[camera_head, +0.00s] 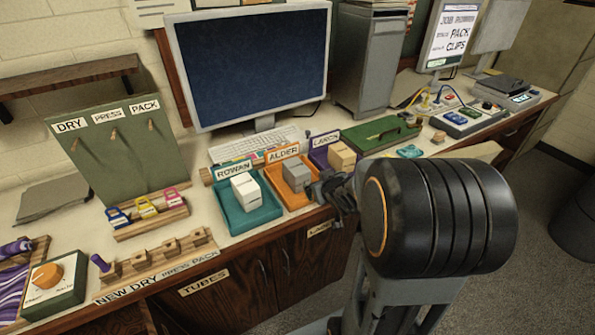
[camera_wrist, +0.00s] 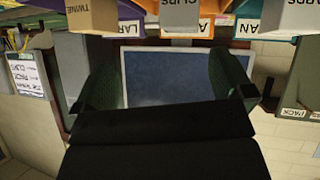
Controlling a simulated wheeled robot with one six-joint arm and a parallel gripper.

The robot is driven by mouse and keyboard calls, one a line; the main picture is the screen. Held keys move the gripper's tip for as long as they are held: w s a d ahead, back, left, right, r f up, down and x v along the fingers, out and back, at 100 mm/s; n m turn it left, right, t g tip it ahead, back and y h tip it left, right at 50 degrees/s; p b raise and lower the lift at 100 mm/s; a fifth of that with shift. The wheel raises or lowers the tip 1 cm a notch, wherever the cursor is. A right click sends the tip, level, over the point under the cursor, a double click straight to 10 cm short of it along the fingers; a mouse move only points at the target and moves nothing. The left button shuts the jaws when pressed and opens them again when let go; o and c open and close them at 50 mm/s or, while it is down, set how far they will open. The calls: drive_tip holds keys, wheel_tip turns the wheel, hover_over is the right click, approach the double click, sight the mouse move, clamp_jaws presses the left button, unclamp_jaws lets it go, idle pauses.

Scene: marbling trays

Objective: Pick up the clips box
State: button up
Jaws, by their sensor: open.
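The clips box (camera_head: 296,175) is a small grey box in the orange ALDER tray (camera_head: 312,200). In the wrist view, which is upside down, the box (camera_wrist: 182,14) shows its CLIPS label at the top edge, partly cut off. My gripper (camera_head: 335,190) is just right of the box in the head view, by the front edge of the counter, partly hidden by my arm. In the wrist view my gripper (camera_wrist: 166,82) has its two jaws wide apart, with nothing between them. The box lies beyond the jaws, not touching them.
A white box (camera_head: 246,190) stands in the teal ROWAN tray (camera_head: 262,218) to the left. A tan box (camera_head: 342,156), marked TWINE in the wrist view, stands in the purple LARCH tray (camera_head: 318,152) to the right. A monitor (camera_head: 250,65) and keyboard (camera_head: 258,142) are behind.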

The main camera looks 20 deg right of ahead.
sight(304, 175)
drive_tip(key=w+f+y, duration=0.1)
drive_tip(key=w, duration=0.2)
drive_tip(key=w+f+t+y+p, duration=0.1)
drive_tip(key=w+f, duration=0.1)
drive_tip(key=w, duration=0.1)
drive_tip(key=w+f+n+t+y, duration=0.1)
drive_tip(key=w+f, duration=0.1)
drive_tip(key=w, duration=0.1)
drive_tip(key=shift+a+y, duration=0.25)
drive_tip(key=shift+y, duration=0.05)
drive_tip(key=shift+p+x, duration=0.85)
drive_tip(key=shift+x, duration=1.6)
drive_tip(key=shift+c, duration=0.2)
drive_tip(key=c, duration=1)
drive_tip(key=shift+c, duration=0.4)
drive_tip(key=shift+r, duration=0.15)
